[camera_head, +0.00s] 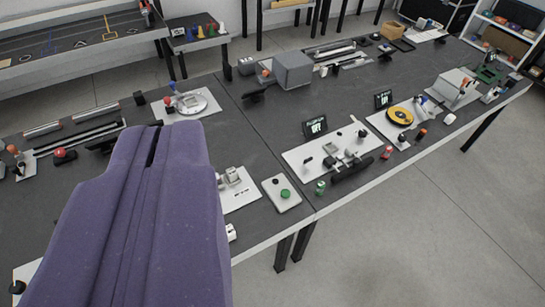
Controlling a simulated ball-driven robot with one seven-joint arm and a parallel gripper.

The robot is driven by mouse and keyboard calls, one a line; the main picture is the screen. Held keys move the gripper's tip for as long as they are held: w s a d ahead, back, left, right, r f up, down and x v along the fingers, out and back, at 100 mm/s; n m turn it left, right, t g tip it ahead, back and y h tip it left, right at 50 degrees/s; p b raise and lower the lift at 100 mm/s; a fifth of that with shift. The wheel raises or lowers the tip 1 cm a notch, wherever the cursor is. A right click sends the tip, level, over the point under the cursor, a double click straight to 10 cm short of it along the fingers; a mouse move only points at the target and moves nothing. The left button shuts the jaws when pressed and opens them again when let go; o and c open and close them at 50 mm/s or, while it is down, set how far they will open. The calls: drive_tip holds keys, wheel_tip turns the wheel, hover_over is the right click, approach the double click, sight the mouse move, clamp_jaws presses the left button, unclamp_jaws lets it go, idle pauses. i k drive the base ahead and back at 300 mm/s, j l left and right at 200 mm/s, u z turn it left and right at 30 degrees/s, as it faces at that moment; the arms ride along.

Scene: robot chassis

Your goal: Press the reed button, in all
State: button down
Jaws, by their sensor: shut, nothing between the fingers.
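My gripper (155,130) is the large purple shape at the lower left, with its two fingers together and a thin dark slit between them. It points away over the dark workbench (262,150) and hides part of it. I cannot tell which control is the reed button. A red round button (63,154) sits on the bench left of my gripper. A green round button (285,193) sits on a small pale box (273,186) to the right of my gripper. My gripper appears apart from both buttons.
A white plate (193,103) with a round dial lies beyond my gripper. A white board (298,160) with a small screen (315,126) lies to the right. A yellow disc (400,116) and a grey box (292,69) stand farther off. Grey floor (440,220) is clear in front.

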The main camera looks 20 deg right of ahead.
sight(285, 193)
drive_tip(key=i+j, duration=0.2)
drive_tip(key=i, duration=0.3)
drive_tip(key=i+j+z, duration=0.1)
drive_tip(key=i, duration=0.35)
drive_tip(key=i+j, duration=0.3)
drive_tip(key=i, duration=0.2)
